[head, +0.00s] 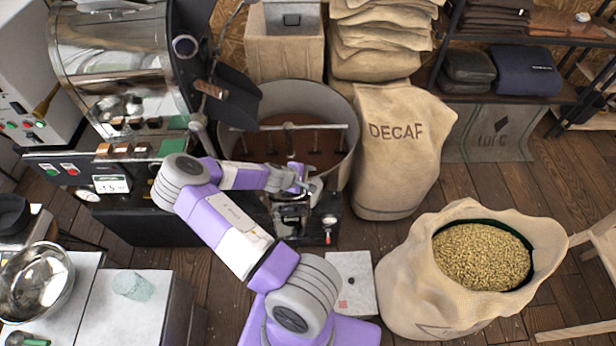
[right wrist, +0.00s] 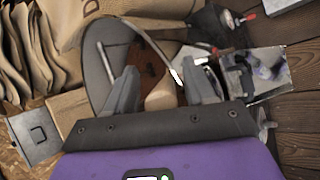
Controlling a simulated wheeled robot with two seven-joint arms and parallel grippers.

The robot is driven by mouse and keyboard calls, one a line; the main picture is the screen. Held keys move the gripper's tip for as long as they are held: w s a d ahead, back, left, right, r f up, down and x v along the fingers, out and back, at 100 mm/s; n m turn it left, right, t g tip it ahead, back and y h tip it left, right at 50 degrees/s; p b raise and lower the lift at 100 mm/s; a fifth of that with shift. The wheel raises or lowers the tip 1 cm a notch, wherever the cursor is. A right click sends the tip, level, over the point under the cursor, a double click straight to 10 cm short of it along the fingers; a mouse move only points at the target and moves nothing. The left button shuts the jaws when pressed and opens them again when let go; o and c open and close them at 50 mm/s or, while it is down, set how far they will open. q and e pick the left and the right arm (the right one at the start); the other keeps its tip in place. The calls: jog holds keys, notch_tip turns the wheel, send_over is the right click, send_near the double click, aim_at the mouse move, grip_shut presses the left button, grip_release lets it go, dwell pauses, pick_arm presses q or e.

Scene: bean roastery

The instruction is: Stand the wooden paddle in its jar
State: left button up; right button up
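My right gripper (head: 303,186) reaches over the front rim of the round cooling pan. In the right wrist view its two fingers (right wrist: 163,88) stand apart. A pale, rounded wooden piece (right wrist: 161,97), which looks like part of the paddle, shows between them with a gap at each side; I cannot tell how far below it is. I cannot make out the paddle in the head view. A greenish clear glass jar (head: 132,286) stands on the white counter at lower left and looks empty. My left gripper is not in view.
The cooling pan (head: 348,100) has a stirring bar across it and sits before the roaster (head: 110,50). A steel bowl (head: 36,282) is left of the jar. A DECAF sack (head: 395,165) and an open sack of beans (head: 410,290) stand to the right.

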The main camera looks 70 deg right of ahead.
jog(key=p+v, duration=0.1)
jog(key=v, duration=0.6)
jog(key=shift+w+a+f, duration=0.2)
jog(key=shift+w+a, duration=0.15)
jog(key=shift+a, duration=0.1)
dwell(0.4)
